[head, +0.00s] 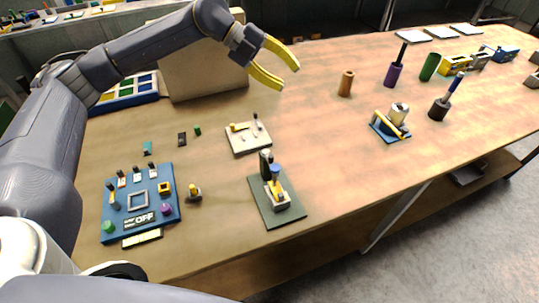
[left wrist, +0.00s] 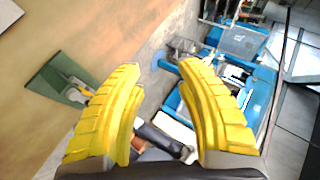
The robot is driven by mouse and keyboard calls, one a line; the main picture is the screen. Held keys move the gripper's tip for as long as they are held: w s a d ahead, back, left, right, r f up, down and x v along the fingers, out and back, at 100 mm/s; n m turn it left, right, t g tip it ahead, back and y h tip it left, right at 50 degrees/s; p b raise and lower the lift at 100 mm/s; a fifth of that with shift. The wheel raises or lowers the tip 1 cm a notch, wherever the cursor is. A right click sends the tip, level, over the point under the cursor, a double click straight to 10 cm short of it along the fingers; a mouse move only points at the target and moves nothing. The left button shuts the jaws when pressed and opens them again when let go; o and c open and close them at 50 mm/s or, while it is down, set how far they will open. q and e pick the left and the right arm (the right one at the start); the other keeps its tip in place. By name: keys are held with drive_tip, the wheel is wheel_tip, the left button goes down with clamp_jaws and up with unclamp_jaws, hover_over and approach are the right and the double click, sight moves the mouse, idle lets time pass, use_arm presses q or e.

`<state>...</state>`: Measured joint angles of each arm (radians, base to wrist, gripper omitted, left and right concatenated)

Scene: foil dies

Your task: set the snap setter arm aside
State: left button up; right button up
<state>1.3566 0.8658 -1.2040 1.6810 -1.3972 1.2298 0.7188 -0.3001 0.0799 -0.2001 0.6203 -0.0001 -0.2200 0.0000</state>
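A small press-like tool (head: 277,195) stands on a dark green plate (head: 284,218) near the table's front edge. It has a grey base, a yellow part, a blue-topped post and a dark upright piece; it looks like the snap setter, but I cannot tell its arm apart surely. The green plate also shows at the left of the left wrist view (left wrist: 46,80). My left gripper (head: 290,75) is open and empty, above the table, behind and clear of the tool. Its yellow fingers spread wide in the left wrist view (left wrist: 168,112). My right gripper is not in view.
A blue panel (head: 151,215) with switches lies at the left front. A pale plate (head: 237,145) with small levers lies behind the tool. A blue-based fixture (head: 399,134) and several coloured cups stand to the right. The table between the tool and that fixture is clear.

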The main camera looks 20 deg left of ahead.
use_arm(q)
drive_tip(key=s+f+g+y, duration=0.1)
drive_tip(key=s+g+y, duration=0.2)
drive_tip(key=s+y, duration=0.15)
drive_tip(key=n+g+y, duration=0.2)
drive_tip(key=n+y, duration=0.1)
drive_tip(key=y, duration=0.1)
approach(271, 156)
drive_tip(key=x, duration=1)
clamp_jaws()
idle(0.3)
idle(0.4)
